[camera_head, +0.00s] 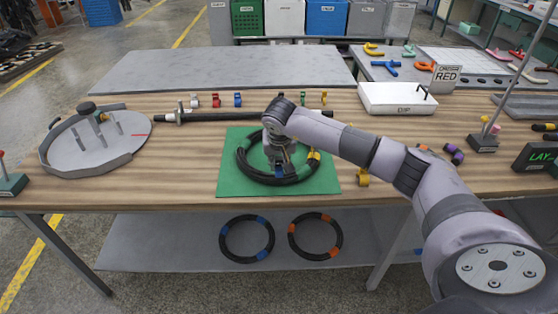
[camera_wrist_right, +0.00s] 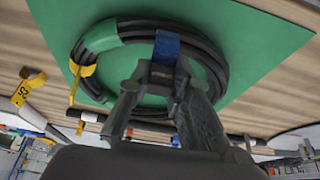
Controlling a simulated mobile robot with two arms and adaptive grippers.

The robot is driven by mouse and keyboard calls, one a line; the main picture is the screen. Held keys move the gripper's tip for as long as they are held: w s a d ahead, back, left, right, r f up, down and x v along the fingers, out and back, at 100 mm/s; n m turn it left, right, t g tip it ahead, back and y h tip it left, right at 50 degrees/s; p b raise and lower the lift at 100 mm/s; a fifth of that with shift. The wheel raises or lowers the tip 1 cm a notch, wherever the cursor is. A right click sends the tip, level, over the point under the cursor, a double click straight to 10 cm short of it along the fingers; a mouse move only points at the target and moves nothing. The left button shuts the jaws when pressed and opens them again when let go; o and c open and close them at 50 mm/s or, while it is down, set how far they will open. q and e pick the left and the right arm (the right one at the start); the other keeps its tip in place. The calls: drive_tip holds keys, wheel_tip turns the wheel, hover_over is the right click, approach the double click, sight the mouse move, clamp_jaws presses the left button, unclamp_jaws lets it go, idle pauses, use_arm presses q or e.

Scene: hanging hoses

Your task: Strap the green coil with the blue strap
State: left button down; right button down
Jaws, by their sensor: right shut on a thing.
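The green coil (camera_head: 244,165) is a black hose wound in rings with green bands, lying flat on a green mat (camera_head: 231,188). In the right wrist view the coil (camera_wrist_right: 207,62) shows a green band at its upper left and a yellow strap (camera_wrist_right: 86,70) around its left side. My right gripper (camera_head: 281,168) points down over the coil. In the wrist view the right gripper (camera_wrist_right: 168,75) is shut on the blue strap (camera_wrist_right: 167,45), which lies across the coil's windings. I cannot tell whether the strap passes underneath. My left gripper is not in view.
A round grey tray with pegs (camera_head: 85,157) stands at the left. A black bar (camera_head: 225,117) and small coloured straps (camera_head: 238,100) lie behind the mat. A white box (camera_head: 385,95) is at the back right. Two coils (camera_head: 247,238) lie on the lower shelf. Bare table lies left of the mat.

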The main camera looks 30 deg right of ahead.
drive_tip(key=shift+f, duration=0.1)
idle(0.6)
drive_tip(key=shift+f+b, duration=0.8)
drive_tip(key=shift+f, duration=0.25)
drive_tip(key=shift+f, duration=0.2)
